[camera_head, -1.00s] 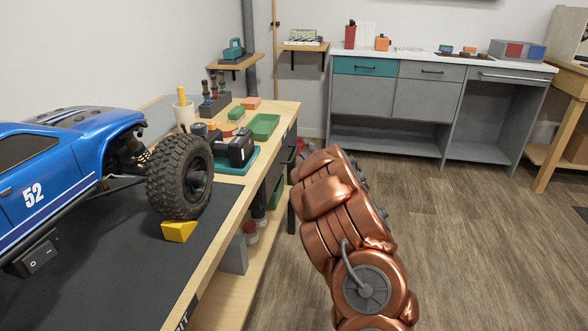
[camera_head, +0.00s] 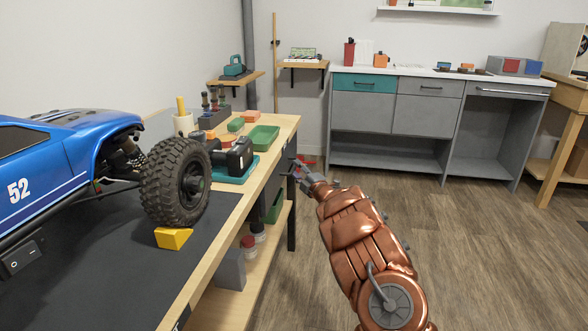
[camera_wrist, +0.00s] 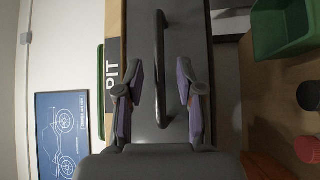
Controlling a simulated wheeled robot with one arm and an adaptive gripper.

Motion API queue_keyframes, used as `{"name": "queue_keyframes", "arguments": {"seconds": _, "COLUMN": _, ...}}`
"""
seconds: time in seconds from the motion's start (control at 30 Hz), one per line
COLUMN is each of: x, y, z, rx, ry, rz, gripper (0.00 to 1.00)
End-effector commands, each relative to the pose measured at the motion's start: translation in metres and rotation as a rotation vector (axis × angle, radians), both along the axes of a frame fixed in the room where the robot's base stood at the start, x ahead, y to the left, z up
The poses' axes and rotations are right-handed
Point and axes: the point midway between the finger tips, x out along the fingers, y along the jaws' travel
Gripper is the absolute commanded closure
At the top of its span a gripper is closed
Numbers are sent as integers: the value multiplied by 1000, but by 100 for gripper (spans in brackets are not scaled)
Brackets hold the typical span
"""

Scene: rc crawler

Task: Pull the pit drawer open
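The pit drawer's dark grey front (camera_wrist: 222,100) fills the middle of the wrist view, beside the bench edge with the "PIT" label (camera_wrist: 112,75). Its dark bar handle (camera_wrist: 159,40) runs lengthwise between the fingers. My gripper (camera_wrist: 160,64) is open, with one finger on each side of the handle; I cannot tell whether either finger touches it. In the head view my gripper (camera_head: 300,172) is at the side of the wooden workbench (camera_head: 232,222), below its top edge. The drawer front is seen too edge-on there to judge its position.
A blue crawler (camera_head: 60,170) stands on the bench mat, a yellow wedge (camera_head: 173,238) by its wheel. Tools and a green tray (camera_head: 262,137) lie behind. The lower shelf holds a green bin (camera_wrist: 285,30) and jars. Floor to the right is clear.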

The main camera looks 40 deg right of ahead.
Motion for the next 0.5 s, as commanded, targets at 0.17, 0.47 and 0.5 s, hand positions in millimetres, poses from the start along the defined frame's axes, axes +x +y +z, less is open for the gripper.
{"name": "queue_keyframes", "arguments": {"seconds": 0.17, "x": 13, "y": -3, "z": 0, "rx": 2, "ry": -1, "rz": 0, "gripper": 63}}
{"name": "queue_keyframes", "arguments": {"seconds": 0.47, "x": 26, "y": -5, "z": 4, "rx": 0, "ry": -1, "rz": 0, "gripper": 63}}
{"name": "queue_keyframes", "arguments": {"seconds": 0.5, "x": 26, "y": -5, "z": 4, "rx": 0, "ry": -1, "rz": -1, "gripper": 63}}
